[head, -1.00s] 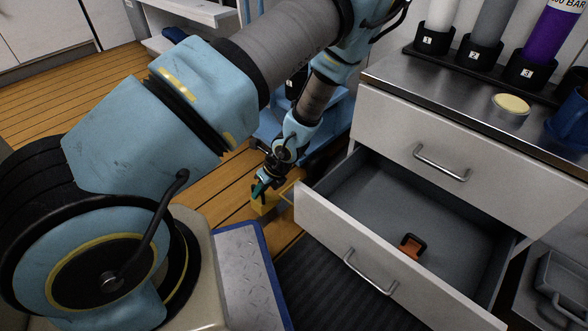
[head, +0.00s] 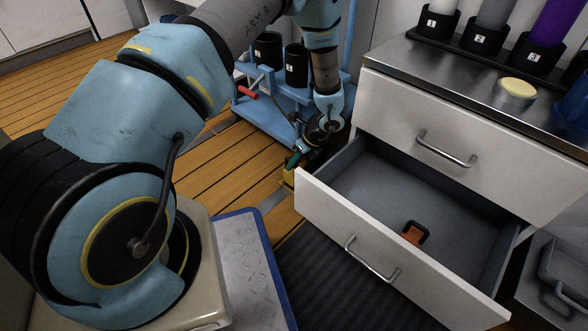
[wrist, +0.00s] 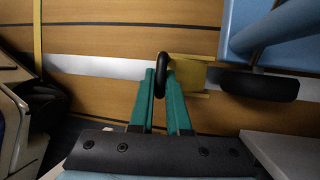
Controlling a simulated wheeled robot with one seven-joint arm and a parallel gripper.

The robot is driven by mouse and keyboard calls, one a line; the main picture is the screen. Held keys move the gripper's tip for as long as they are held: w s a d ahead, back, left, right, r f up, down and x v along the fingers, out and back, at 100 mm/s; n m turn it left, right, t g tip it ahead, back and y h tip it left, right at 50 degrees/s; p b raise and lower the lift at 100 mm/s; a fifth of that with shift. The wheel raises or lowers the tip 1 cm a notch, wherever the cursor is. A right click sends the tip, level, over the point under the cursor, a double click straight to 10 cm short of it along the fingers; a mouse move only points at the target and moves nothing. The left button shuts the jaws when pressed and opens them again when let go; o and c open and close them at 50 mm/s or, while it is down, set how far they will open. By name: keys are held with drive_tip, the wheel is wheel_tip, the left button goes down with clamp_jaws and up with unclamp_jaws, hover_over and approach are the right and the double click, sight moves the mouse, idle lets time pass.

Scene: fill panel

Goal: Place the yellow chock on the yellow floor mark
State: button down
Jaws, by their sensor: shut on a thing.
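My gripper (head: 293,161) has green fingers and is shut on the black loop handle (wrist: 162,74) of the yellow chock. The yellow chock (wrist: 187,73) lies just past the fingertips in the wrist view, beside a black cart wheel (wrist: 258,85). In the head view the chock (head: 288,177) is low over the floor, by the open drawer's left corner, and partly hidden. Thin yellow edges (wrist: 206,94) show around the chock near the wheel; I cannot tell whether they are the floor mark or the chock. I cannot tell whether the chock touches the floor.
A blue cart (head: 270,112) with black holders stands behind the gripper. The open drawer (head: 375,215) holds an orange and black object (head: 413,234) and is close to my gripper's right. A yellow line (wrist: 38,35) crosses the floor at left. Planks left of the gripper are clear.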

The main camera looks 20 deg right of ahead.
drive_tip(key=shift+f, duration=0.8)
drive_tip(key=shift+r, duration=0.1)
drive_tip(key=c, duration=0.9)
unclamp_jaws()
drive_tip(key=p+v, duration=0.5)
drive_tip(key=v, duration=0.7)
